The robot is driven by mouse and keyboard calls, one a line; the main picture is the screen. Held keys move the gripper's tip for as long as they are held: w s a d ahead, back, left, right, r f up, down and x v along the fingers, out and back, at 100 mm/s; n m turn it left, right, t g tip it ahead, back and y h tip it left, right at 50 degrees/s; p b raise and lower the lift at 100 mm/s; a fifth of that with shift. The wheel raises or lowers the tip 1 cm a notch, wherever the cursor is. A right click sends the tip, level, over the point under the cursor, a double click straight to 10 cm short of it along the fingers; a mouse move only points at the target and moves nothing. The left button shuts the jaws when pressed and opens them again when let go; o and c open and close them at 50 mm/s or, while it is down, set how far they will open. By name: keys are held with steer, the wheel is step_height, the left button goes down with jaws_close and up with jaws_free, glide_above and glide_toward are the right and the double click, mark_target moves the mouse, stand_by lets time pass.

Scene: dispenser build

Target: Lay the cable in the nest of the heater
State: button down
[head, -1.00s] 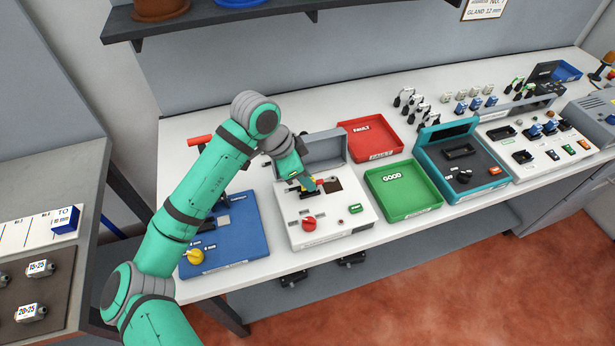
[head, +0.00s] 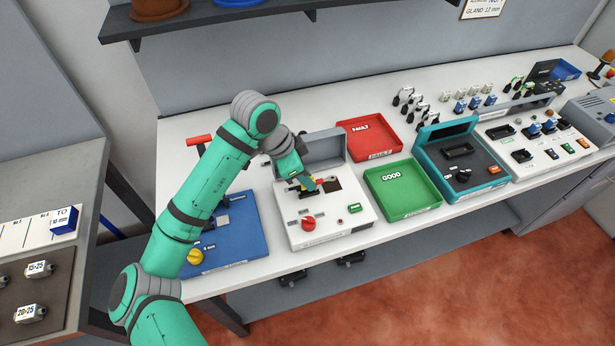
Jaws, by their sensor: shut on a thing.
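The heater is a white box (head: 350,240) with a red knob, a green button and a raised grey lid, in the middle of the bench. My gripper (head: 309,186) points down at its top face, just in front of the lid. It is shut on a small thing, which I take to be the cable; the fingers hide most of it. Small yellow and red bits show at the fingertips, beside a dark brown recess. The nest is partly hidden by my gripper, and I cannot tell whether the cable touches it.
A blue fixture (head: 232,255) with a yellow knob stands left, partly behind my arm. A red FAULT tray (head: 378,154) and a green GOOD tray (head: 420,208) lie right, both empty. Beyond stands a teal unit (head: 486,196) with its lid up. Several black cables (head: 407,97) stand behind.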

steer(key=shift+s+f, duration=0.2)
steer(key=shift+f, duration=1)
stand_by(2.0)
steer(key=c, duration=1.7)
jaws_free()
steer(key=shift+c, duration=1.4)
steer(key=shift+w+r, duration=0.1)
steer(key=shift+r, duration=0.3)
steer(key=shift+o, duration=0.8)
steer(key=shift+r, duration=3.3)
steer(key=shift+w, duration=0.1)
